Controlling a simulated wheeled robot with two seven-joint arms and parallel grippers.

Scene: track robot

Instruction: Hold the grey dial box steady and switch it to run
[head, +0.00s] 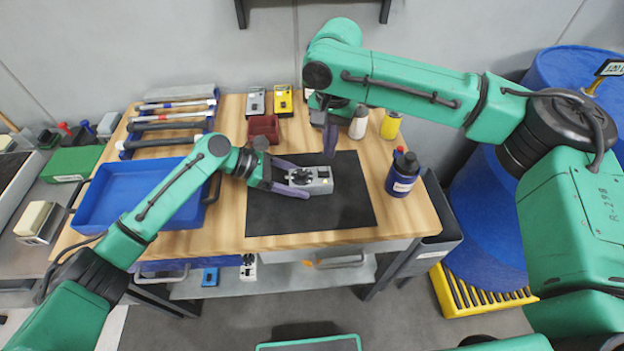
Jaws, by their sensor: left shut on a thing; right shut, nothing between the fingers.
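The grey dial box (322,181) lies on the black mat (310,217) in the middle of the bench. It has a black dial on top; which way the dial points is too small to tell. My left gripper (299,179) comes in from the left and is shut on the grey dial box, with purple fingers along its near and far sides. My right gripper (330,138) is above the bench beyond the box, pointing down. It is shut and empty, apart from the box.
A blue tray (95,208) stands at the left under my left arm. A dark blue bottle (402,175) stands right of the mat. A red bin (264,126), a yellow box (283,99) and a grey box (256,101) are at the back. The mat's front is clear.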

